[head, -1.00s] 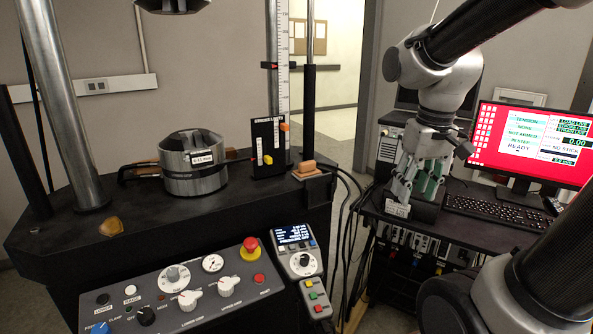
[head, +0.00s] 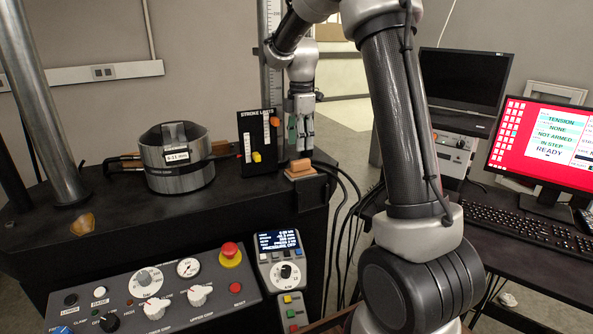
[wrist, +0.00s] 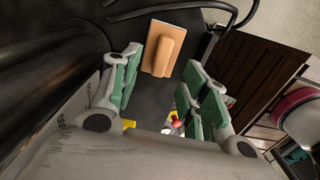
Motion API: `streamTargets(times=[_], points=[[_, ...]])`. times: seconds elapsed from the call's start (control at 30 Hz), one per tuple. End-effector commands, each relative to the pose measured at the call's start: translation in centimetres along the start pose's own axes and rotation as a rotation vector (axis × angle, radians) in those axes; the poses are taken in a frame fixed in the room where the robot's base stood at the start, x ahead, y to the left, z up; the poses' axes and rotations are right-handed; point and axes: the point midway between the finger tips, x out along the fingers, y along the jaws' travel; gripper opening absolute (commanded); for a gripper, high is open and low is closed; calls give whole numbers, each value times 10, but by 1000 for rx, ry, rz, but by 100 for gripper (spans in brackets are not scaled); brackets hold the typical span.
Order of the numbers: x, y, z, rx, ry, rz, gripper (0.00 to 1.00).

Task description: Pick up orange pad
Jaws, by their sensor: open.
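The orange pad (head: 299,168) is a flat tan-orange plate with a raised bar. It lies on a small dark block at the right front corner of the black machine table (head: 225,200). In the wrist view the pad (wrist: 163,49) shows whole, beyond the fingertips and between their lines. My gripper (head: 301,138) is open and empty, pointing down, above and behind the pad in the head view. Its green-lined fingers also show in the wrist view (wrist: 162,85), apart from the pad.
A black stroke-limits panel (head: 258,143) with coloured sliders stands left of the pad. A round metal grip (head: 177,170) is further left. A control panel (head: 150,295) with a red button (head: 230,250) is in front. Cables hang at the table's right side.

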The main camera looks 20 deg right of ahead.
Motion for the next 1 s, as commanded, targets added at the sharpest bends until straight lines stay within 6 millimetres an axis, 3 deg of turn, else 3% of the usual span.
streamTargets(times=[0.53,0.83,1.0], points=[[71,-3,-1,-16,0,-4,45],[77,-3,-1,-15,0,-1,45],[77,-3,-1,-15,0,-1,14]])
